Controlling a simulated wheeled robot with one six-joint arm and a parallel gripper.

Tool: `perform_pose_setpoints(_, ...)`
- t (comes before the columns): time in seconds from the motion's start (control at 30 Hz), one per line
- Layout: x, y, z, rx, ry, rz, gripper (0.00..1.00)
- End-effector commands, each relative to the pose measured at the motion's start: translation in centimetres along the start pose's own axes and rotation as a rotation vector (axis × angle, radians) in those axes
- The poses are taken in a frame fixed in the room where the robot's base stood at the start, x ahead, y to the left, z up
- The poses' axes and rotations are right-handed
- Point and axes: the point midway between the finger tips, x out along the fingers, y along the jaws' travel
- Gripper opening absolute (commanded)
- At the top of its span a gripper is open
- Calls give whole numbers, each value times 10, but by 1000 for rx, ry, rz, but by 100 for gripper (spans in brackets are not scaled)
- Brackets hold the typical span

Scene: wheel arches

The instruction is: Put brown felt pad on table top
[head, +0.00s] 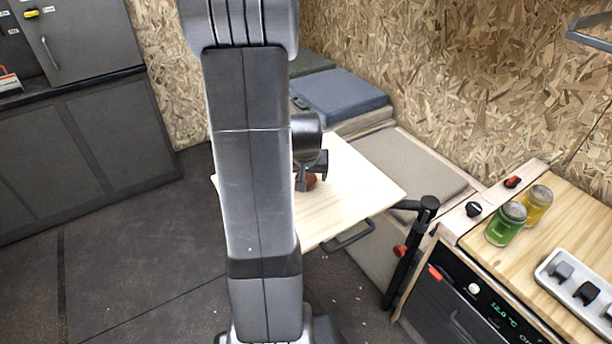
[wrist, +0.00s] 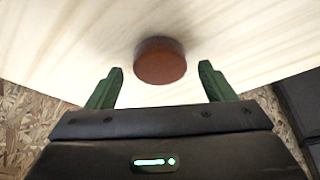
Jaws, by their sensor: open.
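The brown felt pad (wrist: 160,62) is a round reddish-brown disc on the pale wooden table top (wrist: 235,35). In the head view the pad (head: 311,181) shows only in part, beside my gripper and arm. The table top (head: 355,195) is a light wood board, partly hidden behind my arm. My gripper (wrist: 160,82) is open, with its green fingertips on either side of the pad's near edge and clear gaps to both. In the head view my gripper (head: 308,180) is low over the table top. I cannot tell whether the fingertips touch the wood.
A black jointed table support (head: 408,250) stands at the table's right corner. To the right, a wooden counter (head: 520,262) holds a green can (head: 506,224), a yellow can (head: 537,205) and a white tray (head: 570,285). A cushioned bench (head: 415,165) lies behind. Dark floor is open at left.

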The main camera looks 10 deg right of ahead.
Motion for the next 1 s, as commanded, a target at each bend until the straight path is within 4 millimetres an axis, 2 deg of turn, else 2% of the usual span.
perform_pose_setpoints(0.3,-61,0,-2,-1,6,-1,76)
perform_pose_setpoints(0.5,-91,0,-1,-1,3,-1,76)
perform_pose_setpoints(0.7,-105,0,0,-1,2,0,76)
perform_pose_setpoints(1.0,-107,0,0,0,1,0,76)
